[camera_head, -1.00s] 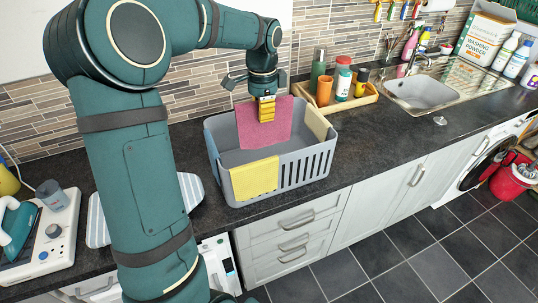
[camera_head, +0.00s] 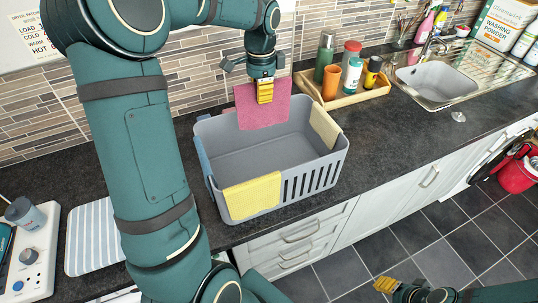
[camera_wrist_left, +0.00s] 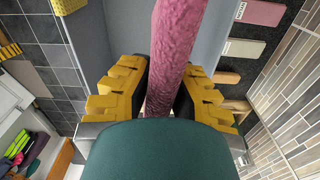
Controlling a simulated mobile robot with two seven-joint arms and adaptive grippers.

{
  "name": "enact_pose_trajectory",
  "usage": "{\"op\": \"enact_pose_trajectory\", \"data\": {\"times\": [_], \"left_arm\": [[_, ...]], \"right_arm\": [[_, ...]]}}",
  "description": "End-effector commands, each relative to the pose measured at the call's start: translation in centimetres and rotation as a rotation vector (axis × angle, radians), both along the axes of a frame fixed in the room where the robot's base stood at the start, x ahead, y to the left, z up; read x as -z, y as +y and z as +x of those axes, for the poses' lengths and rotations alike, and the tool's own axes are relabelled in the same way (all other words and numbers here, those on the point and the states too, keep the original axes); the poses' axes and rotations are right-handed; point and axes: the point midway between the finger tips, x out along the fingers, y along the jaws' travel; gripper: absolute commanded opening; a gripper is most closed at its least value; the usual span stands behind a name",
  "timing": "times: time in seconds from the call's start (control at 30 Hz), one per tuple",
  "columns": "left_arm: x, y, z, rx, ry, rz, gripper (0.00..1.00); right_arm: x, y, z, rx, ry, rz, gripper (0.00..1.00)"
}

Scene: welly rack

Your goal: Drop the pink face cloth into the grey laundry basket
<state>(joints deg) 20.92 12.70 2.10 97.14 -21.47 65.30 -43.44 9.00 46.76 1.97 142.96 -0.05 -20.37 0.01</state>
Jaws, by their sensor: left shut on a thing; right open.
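The pink face cloth (camera_head: 262,112) hangs flat from my left gripper (camera_head: 265,97), which is shut on its top edge. The cloth hangs at the back side of the grey laundry basket (camera_head: 300,178), overlapping its back rim in the head view; I cannot tell its exact height over the basket. In the left wrist view the cloth (camera_wrist_left: 175,50) is pinched between the yellow fingers (camera_wrist_left: 163,95). The basket stands on the dark counter, its visible inside empty. My right gripper (camera_head: 386,285) is open and empty at the bottom right, over the floor.
A yellow cloth (camera_head: 252,196) hangs over the basket's front rim, a beige one (camera_head: 325,127) over its right end and a blue one (camera_head: 202,150) at its left. A wooden tray (camera_head: 345,101) of bottles stands behind right. A striped board (camera_head: 92,238) lies left.

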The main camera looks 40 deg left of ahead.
Motion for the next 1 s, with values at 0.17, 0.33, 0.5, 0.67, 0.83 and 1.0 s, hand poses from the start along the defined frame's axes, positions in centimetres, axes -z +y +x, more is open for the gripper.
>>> {"op": "enact_pose_trajectory", "data": {"times": [0.17, 0.33, 0.5, 0.67, 0.83, 1.0], "left_arm": [[3.6, 0.0, 0.0, -0.001, -0.004, 0.0, 0.0], [4.4, 0.0, 0.1, -0.001, -0.005, 0.0, 0.0], [5.5, 0.0, 0.1, -0.001, -0.004, 0.001, 0.0], [7.3, 0.0, 0.1, -0.001, -0.004, 0.001, 0.0], [9.2, 0.0, 0.1, 0.0, -0.005, 0.0, 0.0], [10.1, 0.0, 0.1, 0.0, -0.006, 0.001, 0.0]], "right_arm": [[2.5, -0.1, -0.1, 0.005, 0.002, -0.002, 0.47], [2.9, 0.0, -0.1, 0.005, 0.001, -0.002, 0.47], [3.9, 0.0, -0.1, 0.005, 0.001, -0.004, 0.47], [5.5, 0.1, 0.0, 0.005, 0.001, -0.006, 0.47], [7.3, 0.2, 0.0, 0.006, 0.002, -0.01, 0.47], [8.1, 0.2, 0.0, 0.007, 0.003, -0.012, 0.47]]}}
